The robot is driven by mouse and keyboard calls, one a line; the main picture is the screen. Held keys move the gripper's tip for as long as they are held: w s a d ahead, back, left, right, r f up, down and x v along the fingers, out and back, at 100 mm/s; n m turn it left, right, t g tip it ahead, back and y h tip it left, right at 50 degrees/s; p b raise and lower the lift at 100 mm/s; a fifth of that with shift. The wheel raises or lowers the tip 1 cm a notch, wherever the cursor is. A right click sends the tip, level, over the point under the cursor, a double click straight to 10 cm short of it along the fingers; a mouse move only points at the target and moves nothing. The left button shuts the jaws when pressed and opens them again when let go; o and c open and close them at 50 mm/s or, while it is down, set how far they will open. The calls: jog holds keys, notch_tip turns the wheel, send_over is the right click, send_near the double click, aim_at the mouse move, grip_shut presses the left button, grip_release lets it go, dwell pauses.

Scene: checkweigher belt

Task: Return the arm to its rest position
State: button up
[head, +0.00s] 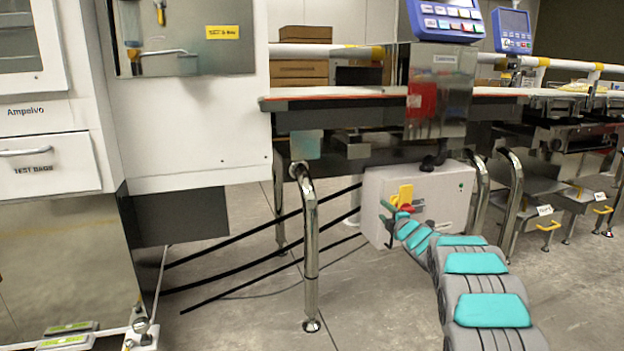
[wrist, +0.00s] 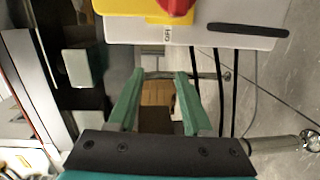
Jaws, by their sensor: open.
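My gripper (wrist: 158,100) shows in the wrist view with two green fingers apart and nothing between them. In the head view my arm, grey with teal pads, reaches from the lower right towards a light grey control box under the belt. My gripper (head: 392,212) is at the arm's far end, in front of the box's left part. The control box (head: 440,190) has a yellow and red switch (head: 403,198). In the wrist view the switch's red part (wrist: 176,6) is at the top edge, beyond the fingers. I cannot tell whether the fingers touch the box.
The belt frame (head: 350,118) runs above the box. A chrome post (head: 310,250) stands left of the arm, with black rails (head: 255,232) behind it. A white cabinet (head: 50,150) is at the left. Cable hangs near the floor. Open floor (head: 390,300) lies in front.

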jog(key=s+d+r+m+g+h+p, duration=0.2)
jog(key=s+r+m, duration=0.15)
jog(key=s, duration=0.45)
jog(key=s+d+r+m+g+h+p, duration=0.2)
jog(key=s+r+m+g+h, duration=0.1)
jog(key=s+m, duration=0.3)
jog(key=s+d+r+m+g+h+p, duration=0.2)
jog(key=s+r+m, duration=0.1)
jog(key=s, duration=0.6)
jog(key=s+a+m+g+y+p, duration=0.1)
jog(key=s+a+g, duration=0.3)
jog(key=s, duration=1.3)
jog(key=s+a+m+g+y+p, duration=0.1)
jog(key=s+a+m+g+p, duration=0.2)
jog(key=s, duration=1.4)
jog(key=s+a+m+g+y+p, duration=0.1)
jog(key=s+a, duration=0.7)
jog(key=s, duration=0.9)
jog(key=f+m+g+p, duration=0.1)
jog(key=m+g, duration=0.1)
jog(key=g, duration=0.1)
jog(key=shift+s+m+g+p, duration=0.2)
jog(key=shift+m+g+p, duration=0.1)
jog(key=shift+m+p, duration=0.05)
